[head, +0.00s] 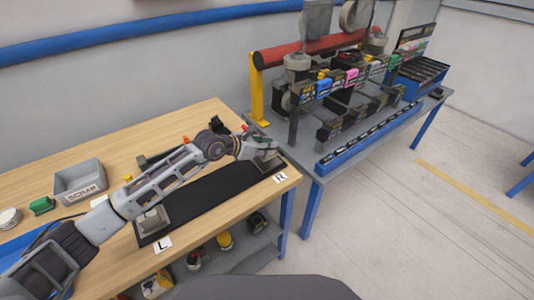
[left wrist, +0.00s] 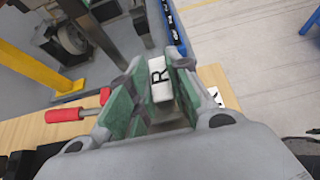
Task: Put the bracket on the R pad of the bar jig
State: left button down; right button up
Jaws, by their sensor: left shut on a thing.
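The bar jig (head: 205,194) is a long black strip on the wooden table, with an L card (head: 163,244) at its left end and an R card (head: 280,178) at its right. A grey block-like piece (head: 151,219) sits at the L end. My left gripper (head: 264,157) is at the R end. In the left wrist view its green-padded fingers (left wrist: 152,95) are shut on a pale piece marked R (left wrist: 160,85), seemingly the bracket. The fingers hide most of it, and I cannot tell whether it touches the R pad. My right gripper is out of view.
A grey SCRAP bin (head: 80,182) and a green item (head: 41,205) stand at the left. A red-handled tool (left wrist: 75,114) lies beside the gripper. A grey bench (head: 300,150) with racks and a red roller (head: 310,52) stands beyond. Shelves with items are below the table.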

pick_arm(q)
jog(key=shift+f+p, duration=0.3)
jog(key=shift+f, duration=1.25)
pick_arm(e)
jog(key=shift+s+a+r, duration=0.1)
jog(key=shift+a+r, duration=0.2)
pick_arm(q)
jog(key=shift+f, duration=0.15)
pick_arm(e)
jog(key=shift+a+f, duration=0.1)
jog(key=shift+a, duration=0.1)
pick_arm(q)
jog(key=c, duration=1.4)
grip_release()
jog(key=shift+f, duration=0.1)
jog(key=shift+c, duration=0.2)
jog(key=shift+o, duration=0.6)
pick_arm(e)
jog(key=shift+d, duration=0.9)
pick_arm(q)
jog(key=shift+a+r, duration=0.1)
jog(key=shift+r, duration=0.1)
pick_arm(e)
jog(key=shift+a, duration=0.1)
